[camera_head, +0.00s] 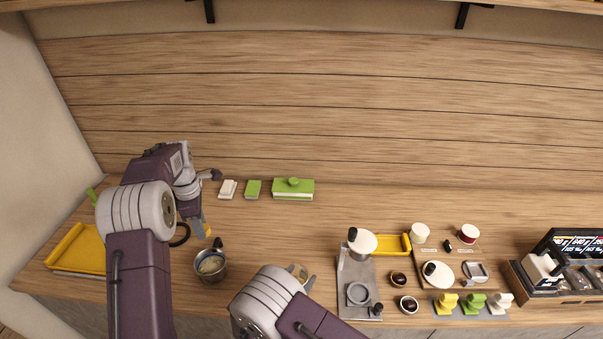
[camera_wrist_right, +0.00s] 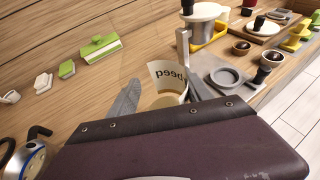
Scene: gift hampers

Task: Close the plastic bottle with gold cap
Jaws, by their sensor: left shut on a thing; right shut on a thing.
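No plastic bottle with a gold cap can be made out in either view. My left gripper (camera_head: 204,232) points down at the left of the counter. It is shut on a small yellow piece that is mostly hidden and that I cannot identify. Just below it stands a metal pot (camera_head: 210,266) with a dark handle; its blue rim shows in the right wrist view (camera_wrist_right: 30,160). My right gripper (camera_head: 304,279) is shut on a pale paper cup (camera_wrist_right: 167,76) with dark lettering, seen between its two fingers in the right wrist view.
A yellow tray (camera_head: 84,250) lies at the far left. Green and white blocks (camera_head: 293,190) lie along the back. A grey stand (camera_head: 357,290), small dark-filled bowls (camera_head: 408,304) and white and red cups (camera_head: 468,234) occupy the right. The middle back of the counter is clear.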

